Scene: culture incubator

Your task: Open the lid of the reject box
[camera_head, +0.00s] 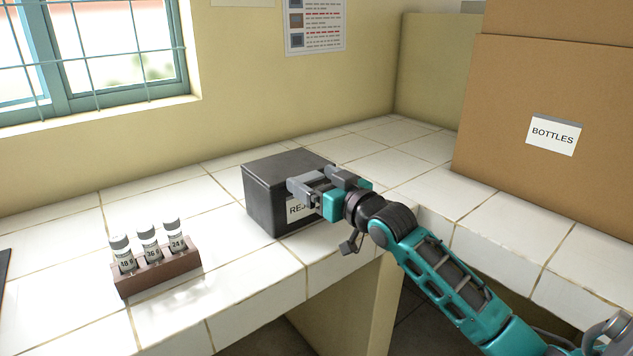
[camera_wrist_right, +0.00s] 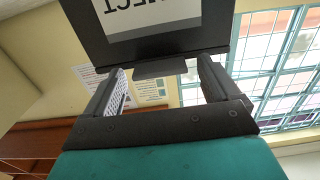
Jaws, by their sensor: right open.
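The reject box (camera_head: 266,205) is a dark grey box with a white label on its front, standing on the tiled counter. Its lid (camera_head: 278,167) looks shut. My right gripper (camera_head: 312,184) is at the box's front upper edge and covers part of the label. In the right wrist view the box front (camera_wrist_right: 218,22) appears upside down at the top. A dark tab (camera_wrist_right: 160,69) on the lid edge shows between the open fingers of my right gripper (camera_wrist_right: 160,75). I cannot tell whether the fingers touch it. My left gripper is out of view.
A brown rack (camera_head: 160,276) with three capped vials stands on the counter to the left of the box. Large cardboard boxes, one labelled BOTTLES (camera_head: 550,120), stand at the right. The counter (camera_head: 245,275) is clear around the reject box, with its front edge close by.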

